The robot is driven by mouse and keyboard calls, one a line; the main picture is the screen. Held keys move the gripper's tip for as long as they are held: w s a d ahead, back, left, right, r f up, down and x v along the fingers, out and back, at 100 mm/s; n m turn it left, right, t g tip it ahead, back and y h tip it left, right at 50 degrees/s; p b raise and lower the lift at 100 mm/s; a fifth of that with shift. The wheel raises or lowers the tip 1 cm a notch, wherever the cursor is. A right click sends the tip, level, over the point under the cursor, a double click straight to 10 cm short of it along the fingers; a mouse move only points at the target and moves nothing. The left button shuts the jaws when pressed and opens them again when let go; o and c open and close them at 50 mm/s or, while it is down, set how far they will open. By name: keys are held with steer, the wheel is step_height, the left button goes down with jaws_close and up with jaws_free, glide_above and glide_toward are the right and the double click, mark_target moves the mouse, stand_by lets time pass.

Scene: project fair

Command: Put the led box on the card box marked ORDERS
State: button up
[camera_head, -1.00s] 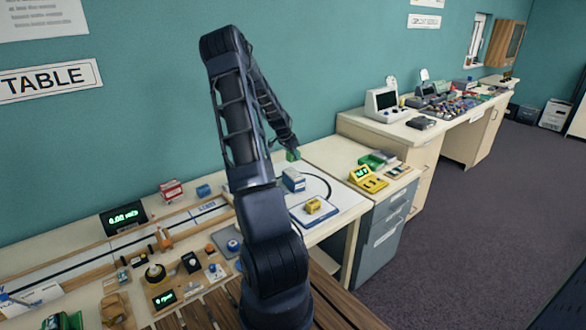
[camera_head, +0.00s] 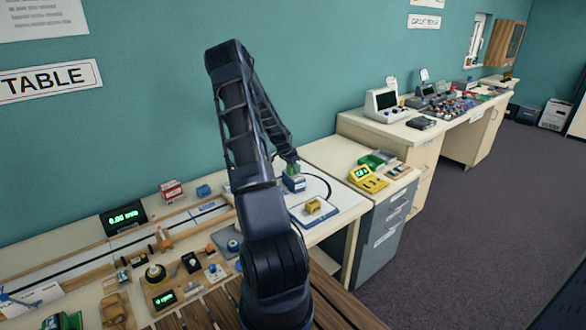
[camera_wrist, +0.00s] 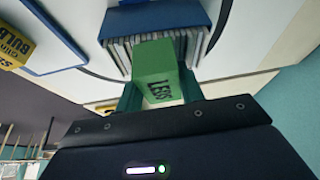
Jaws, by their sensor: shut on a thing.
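My gripper (camera_head: 291,163) is shut on a small green box, the led box (camera_head: 292,170). In the wrist view the led box (camera_wrist: 158,72) sits between the jaws, with dark letters on its face. The card box (camera_head: 294,184) is blue with a white lower part and stands on the white worktop. In the wrist view its blue side and row of pale cards (camera_wrist: 120,55) show just beyond the led box. The led box is over the card box or very close to its top; I cannot tell whether they touch. No ORDERS marking is readable.
A blue-edged white board (camera_head: 327,215) with a yellow block (camera_head: 313,206) lies in front of the card box. A yellow meter (camera_head: 367,178) and a green tray (camera_head: 371,161) are to the right. A red-and-white box (camera_head: 172,191) and a small blue box (camera_head: 203,191) stand left.

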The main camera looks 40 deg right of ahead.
steer(key=shift+f, duration=0.1)
steer(key=o, duration=1)
steer(key=v, duration=1.2)
steer(key=s+a+r+n+t+y, duration=0.1)
steer(key=s+a+r+n, duration=0.2)
steer(key=a+r, duration=0.5)
steer(key=s+a+r+n+t+y, duration=0.1)
steer(key=s+a+r+n+y, duration=0.25)
steer(key=a, duration=0.75)
steer(key=s+a+r+n+t+h, duration=0.1)
steer(key=s+a+r+n, duration=0.15)
steer(key=a+r, duration=0.65)
steer(key=s+a+r+n, duration=0.2)
steer(key=s+a+n, duration=0.2)
steer(key=s+a, duration=0.4)
steer(key=s+a+r+n+t, duration=0.1)
steer(key=s+a+r+n, duration=0.2)
steer(key=s+a, duration=0.6)
steer(key=s+n+y, duration=0.1)
steer(key=s+n, duration=0.1)
steer(key=s, duration=0.4)
steer(key=shift+a+t, duration=0.2)
steer(key=shift+t, duration=0.1)
